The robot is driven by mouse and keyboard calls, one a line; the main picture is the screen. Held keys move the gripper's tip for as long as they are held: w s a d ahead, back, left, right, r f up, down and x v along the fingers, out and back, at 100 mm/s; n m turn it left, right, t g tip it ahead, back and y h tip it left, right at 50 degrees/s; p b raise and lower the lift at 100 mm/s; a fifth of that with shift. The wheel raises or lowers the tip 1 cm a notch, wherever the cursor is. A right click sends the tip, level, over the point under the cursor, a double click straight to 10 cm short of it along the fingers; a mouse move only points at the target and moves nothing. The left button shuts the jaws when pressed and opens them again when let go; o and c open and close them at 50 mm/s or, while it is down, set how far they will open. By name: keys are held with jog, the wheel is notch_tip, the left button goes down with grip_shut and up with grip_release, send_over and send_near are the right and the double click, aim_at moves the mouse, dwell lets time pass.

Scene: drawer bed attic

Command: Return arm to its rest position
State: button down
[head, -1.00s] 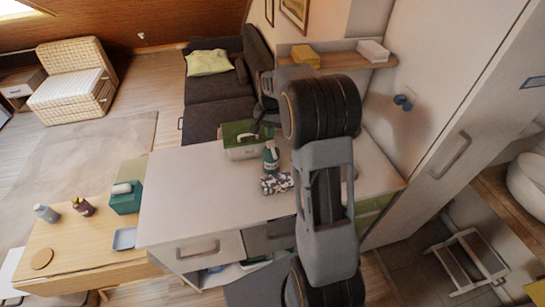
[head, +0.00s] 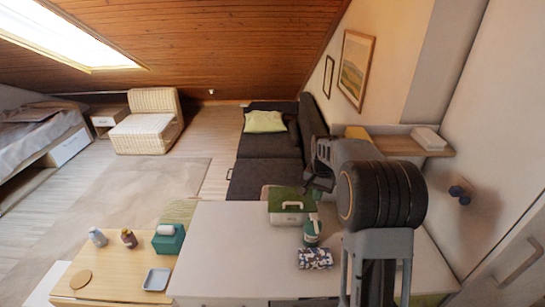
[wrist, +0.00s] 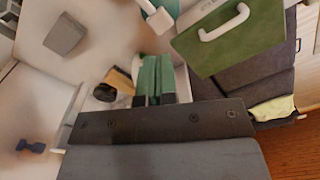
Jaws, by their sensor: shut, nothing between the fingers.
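My gripper (head: 316,188) is at the end of my folded arm, right of centre in the head view. It is in the air over the far right part of the white counter (head: 235,245), near the green-lidded box (head: 288,203). In the wrist view, the two fingers of my gripper (wrist: 157,72) lie close together beyond the dark palm bar. They are shut and hold nothing. My large dark wrist joint hides part of the wall and counter behind it.
A green spray bottle (head: 312,232) and a patterned box (head: 315,258) stand on the counter near my arm. A wall shelf (head: 405,147) and blue hooks (head: 460,193) are to the right. A wooden table (head: 115,265) with bottles is at left. Floor beyond is open.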

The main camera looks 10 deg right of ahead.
jog(key=shift+s+a+f+n, duration=0.15)
jog(key=shift+s+f+n, duration=0.35)
jog(key=shift+s, duration=0.15)
jog(key=shift+s+a+f+n, duration=0.15)
jog(key=shift+s+f+n, duration=0.35)
jog(key=shift+s, duration=0.1)
jog(key=s+a+r+n+t+b, duration=0.1)
jog(key=s+a+r+n+t, duration=0.1)
jog(key=s, duration=0.8)
jog(key=s+a+r+n+t+b, duration=0.1)
jog(key=s+a+r+n, duration=0.3)
jog(key=s, duration=0.5)
jog(key=shift+s+a+r+t, duration=0.4)
jog(key=shift+a+r+t, duration=0.55)
jog(key=shift+a, duration=0.95)
